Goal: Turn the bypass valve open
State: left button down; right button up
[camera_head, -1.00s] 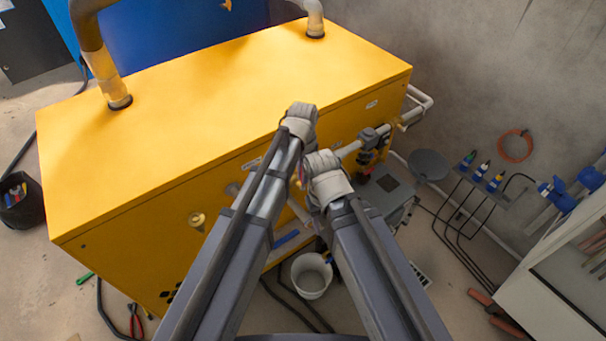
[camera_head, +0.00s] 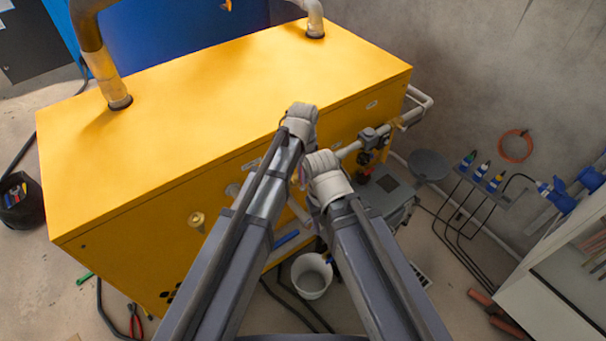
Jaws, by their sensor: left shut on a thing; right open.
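My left gripper (camera_head: 299,178) is at the front face of the yellow cabinet, below its pale wrist, and is mostly hidden by my arms. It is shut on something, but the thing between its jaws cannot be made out. My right gripper (camera_head: 312,205) is open, just below and to the right of it, and also largely hidden behind its own wrist. A grey pipe (camera_head: 348,150) runs along the cabinet front beside the wrists, with a dark valve fitting (camera_head: 370,138) on it. No bypass valve handle can be clearly told apart, and its position cannot be read.
The yellow cabinet (camera_head: 220,95) fills the middle. Hoses lie on the floor.

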aim_at(301, 188)
pick_arm(q)
jog(key=shift+s+a, duration=0.1)
dwell(0.4)
jog(key=shift+s+a+f+t+h+b, duration=0.15)
jog(key=shift+s+a+t+h+b, duration=0.15)
jog(key=shift+s+a+t+h, duration=0.25)
jog(key=t+h+b, duration=0.1)
jog(key=a+f+t+h+b, duration=0.1)
jog(key=h, duration=0.1)
jog(key=shift+s+a+b, duration=0.15)
jog(key=shift+s+b, duration=0.25)
jog(key=shift+s+a+t+h+b, duration=0.15)
jog(key=shift+a+t+h+b, duration=0.15)
jog(key=shift+t+h+b, duration=0.45)
jog(key=c, duration=1)
grip_release()
jog(key=shift+o, duration=0.2)
